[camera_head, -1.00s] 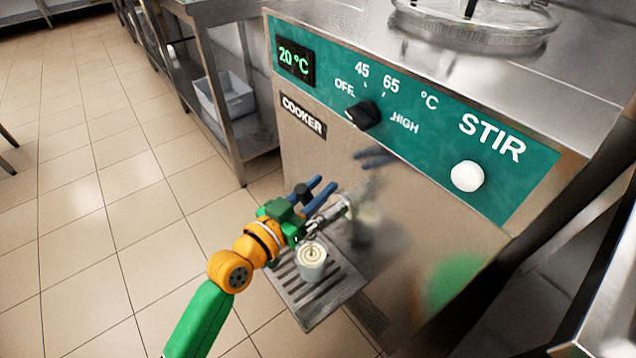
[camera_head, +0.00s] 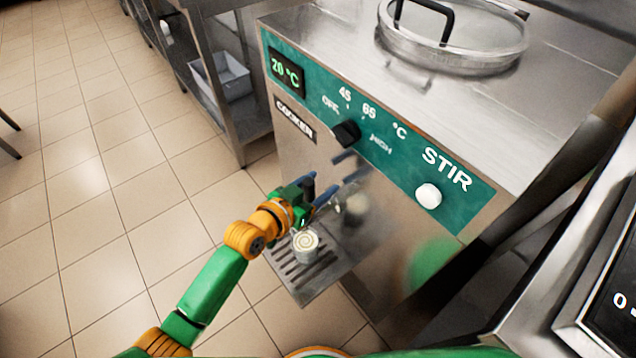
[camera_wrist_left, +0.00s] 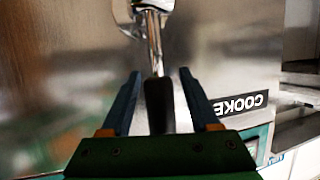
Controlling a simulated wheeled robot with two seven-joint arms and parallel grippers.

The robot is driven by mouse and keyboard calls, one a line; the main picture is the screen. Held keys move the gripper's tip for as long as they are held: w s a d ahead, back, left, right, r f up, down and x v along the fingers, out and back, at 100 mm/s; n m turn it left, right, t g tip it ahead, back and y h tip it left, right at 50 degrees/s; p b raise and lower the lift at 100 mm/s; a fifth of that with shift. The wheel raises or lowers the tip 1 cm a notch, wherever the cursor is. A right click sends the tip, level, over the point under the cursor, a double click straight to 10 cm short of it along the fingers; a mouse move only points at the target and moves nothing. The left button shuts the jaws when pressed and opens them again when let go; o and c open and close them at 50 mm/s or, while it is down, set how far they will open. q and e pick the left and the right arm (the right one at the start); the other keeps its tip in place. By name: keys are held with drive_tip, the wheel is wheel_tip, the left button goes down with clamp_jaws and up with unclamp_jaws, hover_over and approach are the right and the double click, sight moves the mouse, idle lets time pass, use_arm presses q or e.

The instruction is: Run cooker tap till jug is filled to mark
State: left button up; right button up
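The jug (camera_head: 306,243) is a small pale cup on the slotted drip tray (camera_head: 325,281) at the cooker's front. Its top shows a cream swirl. The fill mark and any stream are not distinguishable. The tap is mostly hidden behind my left gripper (camera_head: 321,187) in the head view. In the left wrist view, the chrome tap (camera_wrist_left: 152,22) has a black lever (camera_wrist_left: 159,104) standing between the open blue fingers of my left gripper (camera_wrist_left: 159,74). Gaps show on both sides of the lever. My right gripper is not in view.
The steel cooker (camera_head: 345,218) has a green panel with a 20 °C display (camera_head: 286,72), a black heat knob (camera_head: 346,133) and a white STIR button (camera_head: 428,196). A lidded bowl opening (camera_head: 455,45) is on top.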

sight(306, 196)
use_arm(q)
drive_tip(key=p+v, duration=0.1)
drive_tip(key=v, duration=0.6)
drive_tip(key=shift+s, duration=0.15)
idle(0.7)
